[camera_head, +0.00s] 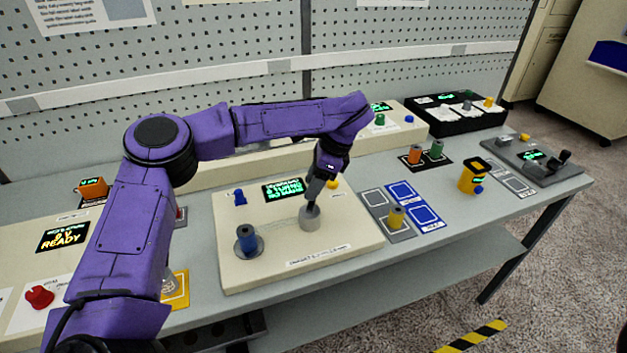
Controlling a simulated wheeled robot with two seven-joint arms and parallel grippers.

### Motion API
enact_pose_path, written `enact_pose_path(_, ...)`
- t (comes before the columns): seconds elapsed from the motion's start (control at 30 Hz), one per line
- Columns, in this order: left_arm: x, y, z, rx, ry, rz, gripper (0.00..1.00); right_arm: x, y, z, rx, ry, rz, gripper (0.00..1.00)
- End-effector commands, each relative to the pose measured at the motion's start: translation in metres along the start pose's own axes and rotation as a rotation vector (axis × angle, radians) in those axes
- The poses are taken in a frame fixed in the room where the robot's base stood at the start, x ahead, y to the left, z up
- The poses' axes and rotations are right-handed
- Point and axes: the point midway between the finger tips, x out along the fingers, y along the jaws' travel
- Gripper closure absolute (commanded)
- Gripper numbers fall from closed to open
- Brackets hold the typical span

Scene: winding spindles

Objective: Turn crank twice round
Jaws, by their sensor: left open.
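A cream winding panel (345,247) lies on the bench in front of me. On it a blue spindle (246,238) stands in a dark round base at the left. A grey round crank hub (310,222) stands right of the middle, and a thin line runs between the two. My left gripper (312,203) reaches down from the back right, with its fingertips at the top of the hub. It is open. The fingers hide the crank's handle, and I cannot tell whether they touch it. My right gripper is not in view.
A small lit display (284,189), a blue peg (240,197) and a yellow knob (333,184) sit along the panel's back. To the right are a blue-and-grey pad tray with a yellow cylinder (397,217) and a yellow device (473,177). A red knob (39,297) is at the left.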

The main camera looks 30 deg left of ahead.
Motion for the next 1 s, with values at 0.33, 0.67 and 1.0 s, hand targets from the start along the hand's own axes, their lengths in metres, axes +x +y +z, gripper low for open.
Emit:
enact_pose_path(0.33, 0.000, 0.000, 0.000, 0.001, 0.000, 0.000, 1.00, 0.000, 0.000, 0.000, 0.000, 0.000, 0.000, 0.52)
enact_pose_path(0.67, 0.000, 0.000, -0.003, 0.038, 0.000, -0.017, 1.00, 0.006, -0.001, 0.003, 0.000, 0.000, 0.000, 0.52)
enact_pose_path(1.0, -0.002, 0.003, -0.014, 0.250, -0.001, -0.107, 1.00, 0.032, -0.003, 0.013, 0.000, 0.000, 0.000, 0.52)
